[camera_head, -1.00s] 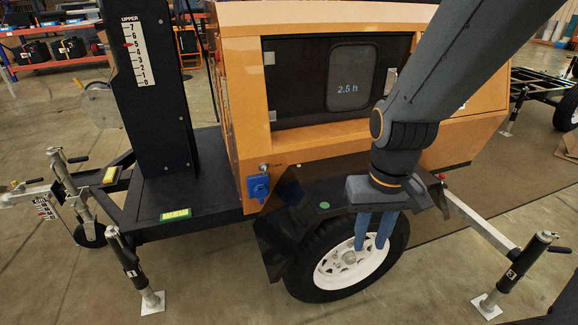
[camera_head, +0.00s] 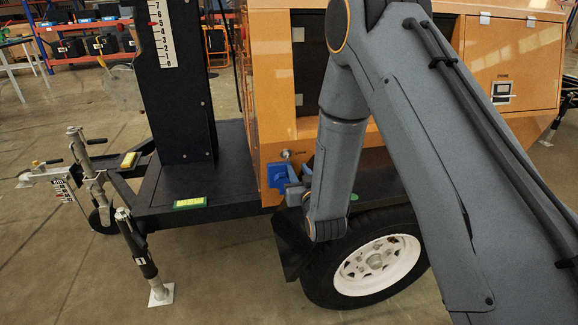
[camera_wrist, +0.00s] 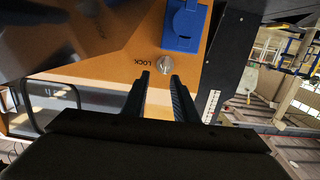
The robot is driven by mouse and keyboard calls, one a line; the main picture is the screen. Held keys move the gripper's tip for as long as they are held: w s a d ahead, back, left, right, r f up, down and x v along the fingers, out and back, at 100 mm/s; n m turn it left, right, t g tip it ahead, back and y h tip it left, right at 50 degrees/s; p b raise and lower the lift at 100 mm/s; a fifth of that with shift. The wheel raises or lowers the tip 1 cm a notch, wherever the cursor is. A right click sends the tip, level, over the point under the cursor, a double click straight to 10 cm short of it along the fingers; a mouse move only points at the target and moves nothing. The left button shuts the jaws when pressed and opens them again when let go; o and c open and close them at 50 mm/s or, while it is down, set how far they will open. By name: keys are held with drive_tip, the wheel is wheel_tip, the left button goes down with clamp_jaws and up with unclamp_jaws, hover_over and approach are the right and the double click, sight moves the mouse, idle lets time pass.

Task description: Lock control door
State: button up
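The silver lock knob (camera_head: 286,154) sits on the orange cabinet, above a blue socket cover (camera_head: 277,176). In the wrist view the lock knob (camera_wrist: 166,64) is beside the upside-down word LOCK, just beyond the tips of my gripper (camera_wrist: 160,76). The two dark fingers are apart with nothing between them, and the knob lines up with their gap, nearer the right finger. I cannot tell whether they touch it. In the head view my arm partly hides the gripper.
The blue socket cover (camera_wrist: 186,24) is close beyond the knob in the wrist view. The black mast (camera_head: 183,90) stands left of the cabinet. The wheel (camera_head: 375,265) and its fender are below. Open floor lies at the front left.

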sight(288, 156)
drive_tip(key=shift+t+y, duration=0.3)
drive_tip(key=shift+t, duration=0.2)
drive_tip(key=shift+a+x, duration=0.15)
drive_tip(key=shift+x, duration=1.2)
drive_tip(key=shift+a+x, duration=0.2)
drive_tip(key=shift+x, duration=1.1)
drive_tip(key=shift+a+x, duration=0.15)
drive_tip(key=shift+x, duration=1.2)
drive_tip(key=shift+s+f, duration=0.15)
clamp_jaws()
